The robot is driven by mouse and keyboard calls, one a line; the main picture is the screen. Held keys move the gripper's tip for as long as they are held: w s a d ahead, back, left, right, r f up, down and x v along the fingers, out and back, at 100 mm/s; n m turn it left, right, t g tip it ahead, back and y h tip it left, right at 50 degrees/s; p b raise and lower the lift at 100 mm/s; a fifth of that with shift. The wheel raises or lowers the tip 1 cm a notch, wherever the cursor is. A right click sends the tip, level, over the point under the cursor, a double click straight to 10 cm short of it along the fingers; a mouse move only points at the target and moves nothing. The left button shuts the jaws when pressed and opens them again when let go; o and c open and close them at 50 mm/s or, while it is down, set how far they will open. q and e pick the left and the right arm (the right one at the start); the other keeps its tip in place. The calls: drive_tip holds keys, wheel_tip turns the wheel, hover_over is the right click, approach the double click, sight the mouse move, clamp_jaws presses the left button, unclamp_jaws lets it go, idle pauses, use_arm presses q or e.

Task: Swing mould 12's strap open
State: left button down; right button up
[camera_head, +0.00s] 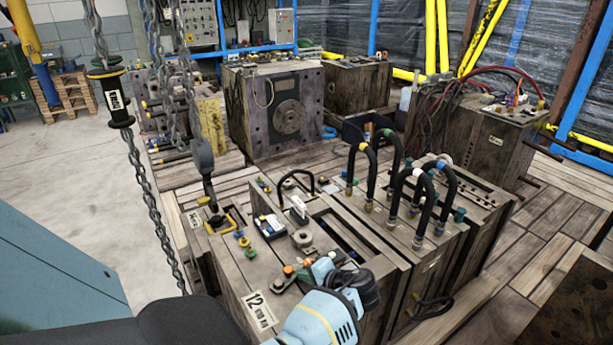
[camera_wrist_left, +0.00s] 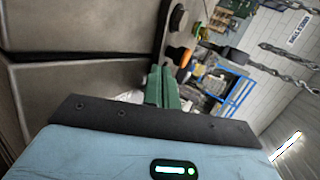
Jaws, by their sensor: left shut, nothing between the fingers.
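Mould 12 (camera_head: 228,282), a large worn steel block with a "12" label on its near face, stands in front of me in the head view. A small strap (camera_head: 286,277) with an orange end seems to lie on its near top edge, just left of my left gripper (camera_head: 316,268). The gripper's green fingers are shut and empty. In the left wrist view the shut fingers (camera_wrist_left: 164,88) point at a dark piece with a round bolt head and an orange knob (camera_wrist_left: 185,57). I cannot tell whether they touch it. My right gripper is out of view.
A chain with a hook (camera_head: 203,158) hangs over the mould's left rear, and a black-handled chain (camera_head: 118,105) hangs further left. Other moulds (camera_head: 275,105) stand behind. The concrete floor at left is open.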

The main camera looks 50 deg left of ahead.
use_arm(q)
drive_tip(key=shift+w+a+n+g+b, duration=0.1)
drive_tip(key=shift+a+n+g+b, duration=0.15)
drive_tip(key=shift+n+g+b, duration=0.55)
drive_tip(key=shift+g, duration=0.3)
drive_tip(key=shift+p, duration=0.3)
